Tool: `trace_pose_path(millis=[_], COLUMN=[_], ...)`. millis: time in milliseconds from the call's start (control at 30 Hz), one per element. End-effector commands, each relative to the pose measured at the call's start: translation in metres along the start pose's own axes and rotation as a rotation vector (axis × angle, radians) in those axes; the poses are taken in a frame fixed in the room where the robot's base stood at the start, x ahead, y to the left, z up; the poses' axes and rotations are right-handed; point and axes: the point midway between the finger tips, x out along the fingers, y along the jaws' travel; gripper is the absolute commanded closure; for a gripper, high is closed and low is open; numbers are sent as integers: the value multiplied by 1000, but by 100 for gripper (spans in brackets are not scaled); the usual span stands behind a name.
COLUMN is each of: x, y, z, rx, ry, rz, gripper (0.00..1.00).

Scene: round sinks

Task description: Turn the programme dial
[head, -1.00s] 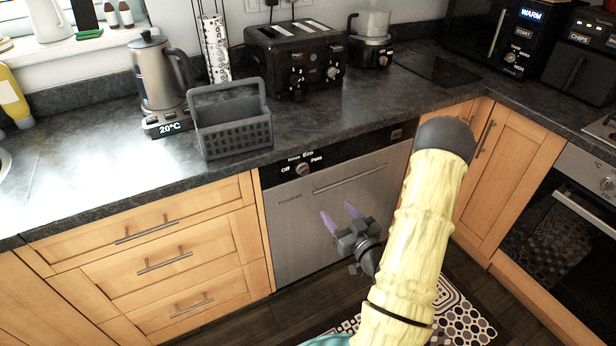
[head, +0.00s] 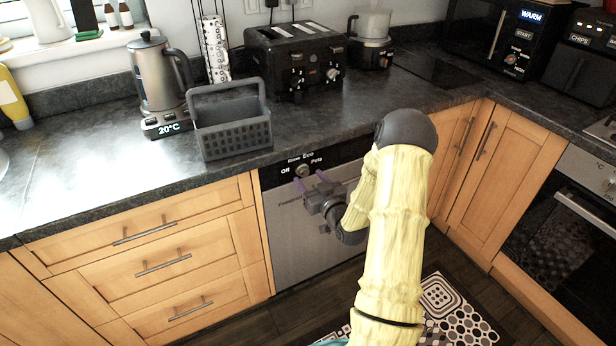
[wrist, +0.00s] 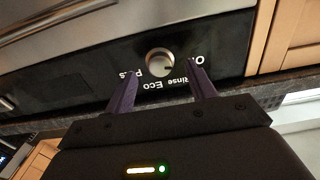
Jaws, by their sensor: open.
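The programme dial (head: 302,170) is a small round silver knob on the black top panel of the dishwasher (head: 290,235). Off, Rinse, Eco and Pots are printed around it. In the wrist view the dial (wrist: 160,62) appears upside down, with a dark mark on its side facing Off and Rinse; I cannot tell exactly which label it points to. My gripper (head: 310,179) is open, its purple fingers pointing at the panel just below and right of the dial in the head view. In the wrist view the fingers (wrist: 165,76) spread either side of the dial, apparently not touching it.
The dishwasher handle runs right of the dial, partly hidden by my arm. The dark worktop edge (head: 225,163) overhangs the panel. A grey basket (head: 232,135), a kettle (head: 160,80) and a black toaster (head: 294,58) stand above. Wooden drawers (head: 150,240) lie left.

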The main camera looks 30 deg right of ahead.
Motion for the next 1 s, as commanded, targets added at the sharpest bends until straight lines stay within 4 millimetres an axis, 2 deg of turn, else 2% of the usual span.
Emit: trace_pose_path(millis=[100, 200, 467, 700, 1000], x=[14, 20, 20, 20, 20], y=[0, 0, 0, 0, 0], z=[0, 0, 0, 0, 0], rx=[-1, 0, 0, 0, 19], ry=[0, 0, -1, -1, -1], rz=[0, 1, 1, 1, 1], gripper=[44, 44, 44, 88, 88])
